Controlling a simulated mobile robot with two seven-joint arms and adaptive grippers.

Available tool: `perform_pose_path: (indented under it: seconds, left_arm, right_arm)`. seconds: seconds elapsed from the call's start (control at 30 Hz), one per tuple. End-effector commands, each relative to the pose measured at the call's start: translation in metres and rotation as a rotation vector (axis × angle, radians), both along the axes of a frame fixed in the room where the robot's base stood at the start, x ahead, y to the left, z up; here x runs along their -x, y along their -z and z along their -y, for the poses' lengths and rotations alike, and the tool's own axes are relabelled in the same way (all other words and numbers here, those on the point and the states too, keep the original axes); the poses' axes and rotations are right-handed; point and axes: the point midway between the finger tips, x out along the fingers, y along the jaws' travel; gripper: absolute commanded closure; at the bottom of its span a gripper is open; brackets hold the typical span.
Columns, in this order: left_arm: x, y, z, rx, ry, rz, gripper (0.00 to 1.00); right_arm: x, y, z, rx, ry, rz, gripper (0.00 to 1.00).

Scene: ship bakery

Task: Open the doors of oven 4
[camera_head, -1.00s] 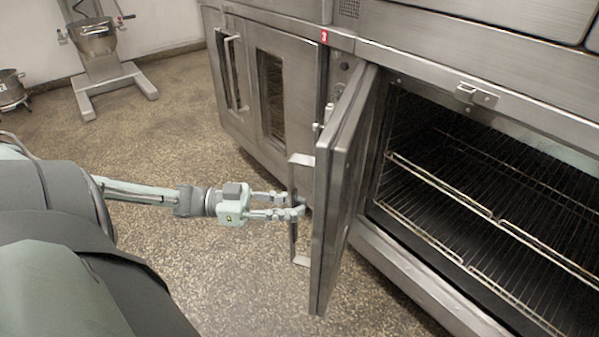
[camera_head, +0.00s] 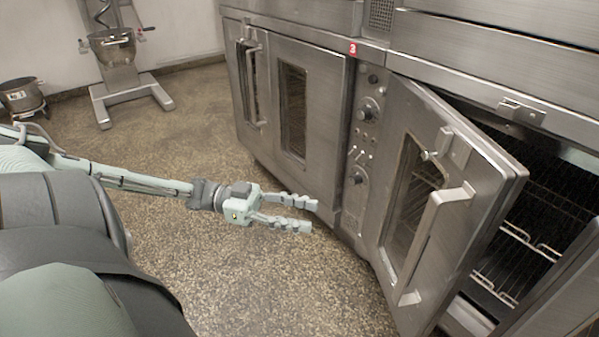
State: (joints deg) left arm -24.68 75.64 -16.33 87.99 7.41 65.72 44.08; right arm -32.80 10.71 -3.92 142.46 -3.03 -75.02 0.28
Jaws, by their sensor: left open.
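The left door (camera_head: 398,150) of the right-hand oven stands partly open, hinged beside the control panel. Its outer face, window and bar handle (camera_head: 432,235) face me. Its free edge is away from the oven front, and dark interior with wire racks (camera_head: 520,240) shows behind it. A grey metal panel (camera_head: 565,290) at the lower right corner looks like the other door, mostly cut off. My left gripper (camera_head: 312,215) is open and empty, left of the door and apart from its handle. My right gripper is out of view.
Another oven with shut doors (camera_head: 318,135) stands to the left, with a red tag (camera_head: 353,48) reading 3 near its upper right. A control panel (camera_head: 362,150) with knobs lies between the ovens. A mixer (camera_head: 118,65) and a pot (camera_head: 22,97) stand far left. The speckled floor (camera_head: 190,130) is clear.

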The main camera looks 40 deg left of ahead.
Motion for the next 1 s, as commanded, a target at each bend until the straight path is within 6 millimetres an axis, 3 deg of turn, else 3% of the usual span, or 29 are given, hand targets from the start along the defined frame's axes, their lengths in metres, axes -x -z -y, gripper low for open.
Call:
perform_pose_path:
  seconds: [0.23,0.7,1.0]
  left_arm:
    - [0.005,0.001,-0.009,-0.001,-0.002,-0.004,0.58]
    - [0.051,0.0,-0.088,-0.003,-0.002,-0.002,0.58]
    - [0.061,0.0,-0.104,0.0,-0.001,0.0,0.58]
  right_arm:
    - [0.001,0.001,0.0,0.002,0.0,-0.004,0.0]
    - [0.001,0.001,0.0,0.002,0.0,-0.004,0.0]
    - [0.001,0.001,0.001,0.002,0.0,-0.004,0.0]
